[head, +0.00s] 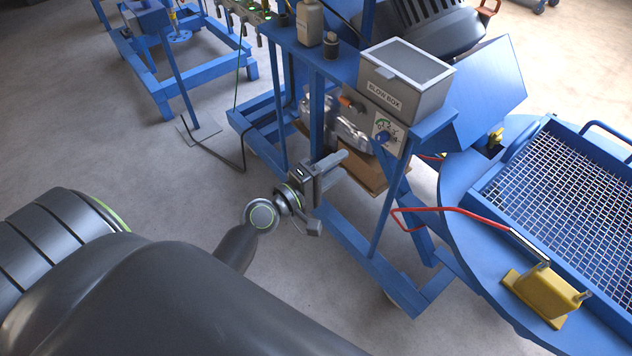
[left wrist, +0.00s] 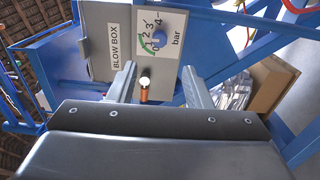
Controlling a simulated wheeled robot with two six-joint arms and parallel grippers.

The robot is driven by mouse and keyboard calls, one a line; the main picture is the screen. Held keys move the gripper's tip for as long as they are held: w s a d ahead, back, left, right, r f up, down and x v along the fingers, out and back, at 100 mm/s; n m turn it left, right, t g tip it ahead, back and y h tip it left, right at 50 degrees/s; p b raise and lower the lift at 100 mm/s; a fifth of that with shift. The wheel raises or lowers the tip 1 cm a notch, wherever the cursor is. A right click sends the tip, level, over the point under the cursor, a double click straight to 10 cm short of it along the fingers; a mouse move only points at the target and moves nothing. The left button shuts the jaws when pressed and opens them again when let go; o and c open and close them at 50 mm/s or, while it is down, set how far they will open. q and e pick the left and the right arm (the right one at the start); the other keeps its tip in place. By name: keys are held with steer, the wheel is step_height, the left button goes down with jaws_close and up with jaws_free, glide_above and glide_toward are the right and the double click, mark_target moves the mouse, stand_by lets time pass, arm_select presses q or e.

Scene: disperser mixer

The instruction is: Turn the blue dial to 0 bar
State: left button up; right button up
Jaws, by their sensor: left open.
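The blue dial (head: 383,138) sits on a white plate on the front of the grey blow box stand. It also shows in the left wrist view (left wrist: 159,40), on a scale marked 0 to 4 bar with a green arc. I cannot tell for sure where its pointer stands. My left gripper (head: 333,168) is open and empty, left of and below the dial in the head view. In the left wrist view its two fingers (left wrist: 158,72) point toward the panel, with the dial beyond and between them, apart from both. My right gripper is not in view.
The grey lidded blow box (head: 405,80) stands above the dial. An orange-and-dark knob (head: 350,103) is left of the dial. Blue frame posts (head: 385,215) stand near the gripper. A red hose (head: 450,209) and a blue mesh-topped table (head: 560,180) lie to the right. Open floor lies at left.

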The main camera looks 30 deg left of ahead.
arm_select(q)
steer(key=shift+b+v, duration=0.55)
steer(key=shift+v, duration=2.1)
steer(key=s+a+f+m+g+y, duration=0.1)
steer(key=s+a+f+g+y, duration=0.1)
steer(key=f, duration=0.8)
steer(key=s+a+f+m+g+y, duration=0.2)
steer(key=f+g, duration=0.1)
steer(key=f, duration=0.8)
steer(key=s+a+f+m+g+y, duration=0.1)
steer(key=s+a+f+g, duration=0.15)
steer(key=f, duration=0.75)
steer(key=s+f+m+g+y, duration=0.1)
steer(key=s+f+m+g, duration=0.3)
steer(key=s+f, duration=0.6)
steer(key=s+f+m+g+y, duration=0.1)
steer(key=s+f+m+g, duration=0.3)
steer(key=s+f, duration=0.7)
steer(key=s+m, duration=0.1)
steer(key=s, duration=0.7)
steer(key=shift+a+m, duration=0.35)
steer(key=shift+m, duration=0.05)
steer(key=shift+r, duration=0.1)
